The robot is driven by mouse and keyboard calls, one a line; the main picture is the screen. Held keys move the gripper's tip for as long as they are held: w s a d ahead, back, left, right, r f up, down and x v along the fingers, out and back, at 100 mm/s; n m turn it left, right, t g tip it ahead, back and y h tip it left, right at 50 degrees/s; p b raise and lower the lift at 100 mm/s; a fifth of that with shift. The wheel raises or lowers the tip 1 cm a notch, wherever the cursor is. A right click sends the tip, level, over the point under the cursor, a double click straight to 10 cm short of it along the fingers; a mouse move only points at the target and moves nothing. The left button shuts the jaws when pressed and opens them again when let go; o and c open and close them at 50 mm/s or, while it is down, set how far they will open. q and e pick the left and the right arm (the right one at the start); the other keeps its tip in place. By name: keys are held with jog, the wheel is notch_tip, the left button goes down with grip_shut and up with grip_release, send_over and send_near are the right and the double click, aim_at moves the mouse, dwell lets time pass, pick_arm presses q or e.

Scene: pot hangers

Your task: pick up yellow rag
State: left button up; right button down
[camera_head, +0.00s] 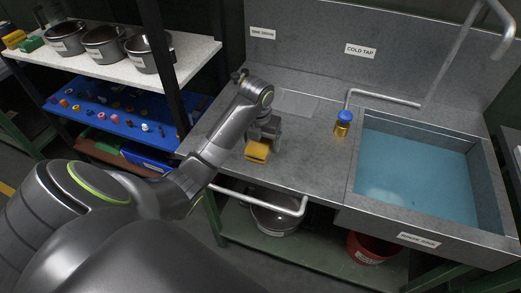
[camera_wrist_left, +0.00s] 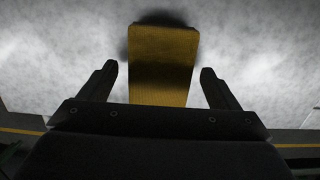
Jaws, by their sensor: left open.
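The yellow rag (camera_head: 257,151) is a small folded block lying on the grey counter, left of the sink. My left gripper (camera_head: 263,138) is right above and behind it in the head view. In the left wrist view the rag (camera_wrist_left: 160,68) lies between the two fingers of the left gripper (camera_wrist_left: 158,82), with a gap on each side. The left gripper is open and holds nothing. The rag's lower end is hidden behind the gripper body in that view. My right gripper is not in view.
A sink (camera_head: 420,175) with blue water is at the right. A shelf with pots (camera_head: 103,44) stands at the left. Counter around the rag is clear.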

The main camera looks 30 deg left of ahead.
aim_at(261, 141)
pick_arm(q)
jog(key=shift+f, duration=0.5)
jog(key=shift+c, duration=0.4)
jog(key=c, duration=1)
jog(key=shift+w+r, duration=0.1)
jog(key=shift+r, duration=0.4)
notch_tip(261, 141, up, 8)
jog(key=p, duration=0.5)
jog(key=shift+f, duration=0.2)
jog(key=shift+r+p, duration=0.75)
jog(key=shift+p, duration=0.05)
